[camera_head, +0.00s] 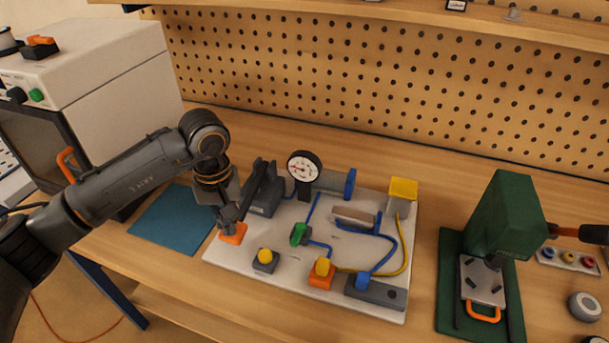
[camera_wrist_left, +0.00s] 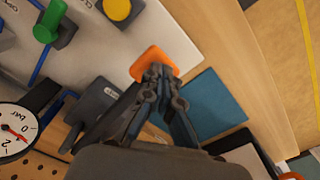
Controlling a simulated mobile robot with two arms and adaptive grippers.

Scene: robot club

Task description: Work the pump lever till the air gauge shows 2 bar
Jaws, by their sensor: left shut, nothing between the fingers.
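The pump (camera_head: 264,205) is a dark block at the left of a white board (camera_head: 230,262). Its dark lever (camera_head: 258,178) slopes down to an orange end pad (camera_head: 233,235); the pad also shows in the wrist view (camera_wrist_left: 152,60). My left gripper (camera_head: 229,226) is shut and empty, its tips pointing down at the pad and seeming to touch it; it also shows in the wrist view (camera_wrist_left: 158,72). The air gauge (camera_head: 304,168) stands behind the board's middle with a red needle. It is partly cut off in the wrist view (camera_wrist_left: 14,128); its exact reading is unclear. My right gripper is out of view.
The board also carries a green valve lever (camera_head: 299,234), a yellow button (camera_head: 265,256), an orange block (camera_head: 321,273) and blue and yellow hoses. A blue mat (camera_head: 165,222) lies to the left. A green press (camera_head: 507,215) stands to the right. A pegboard closes the back.

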